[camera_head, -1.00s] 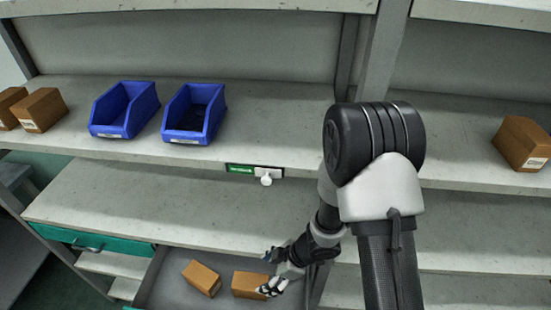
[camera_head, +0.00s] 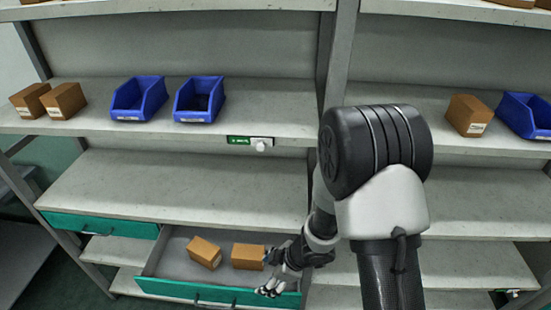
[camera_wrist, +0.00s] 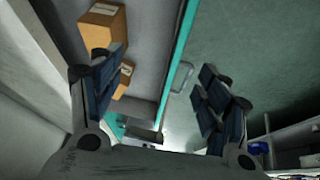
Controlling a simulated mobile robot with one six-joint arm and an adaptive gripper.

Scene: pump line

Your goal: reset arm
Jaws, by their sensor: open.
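My arm reaches down the middle of the head view, and my gripper (camera_head: 272,273) is at the right end of an open drawer (camera_head: 175,262). The gripper is open and empty, and its two fingers are spread apart in the wrist view (camera_wrist: 155,105). Two brown boxes lie in the drawer, a left box (camera_head: 205,252) and a right box (camera_head: 248,256). The right box is just left of the gripper and apart from it. In the wrist view, boxes (camera_wrist: 103,28) show beyond the left finger, with the teal drawer front (camera_wrist: 180,50) between the fingers.
The upper shelf holds two blue bins (camera_head: 138,99) (camera_head: 199,99), brown boxes (camera_head: 64,100) at left, and a box (camera_head: 468,115) with a blue bin (camera_head: 525,114) at right. A shut teal drawer (camera_head: 100,224) is left of the open one. The middle shelf (camera_head: 190,185) is bare.

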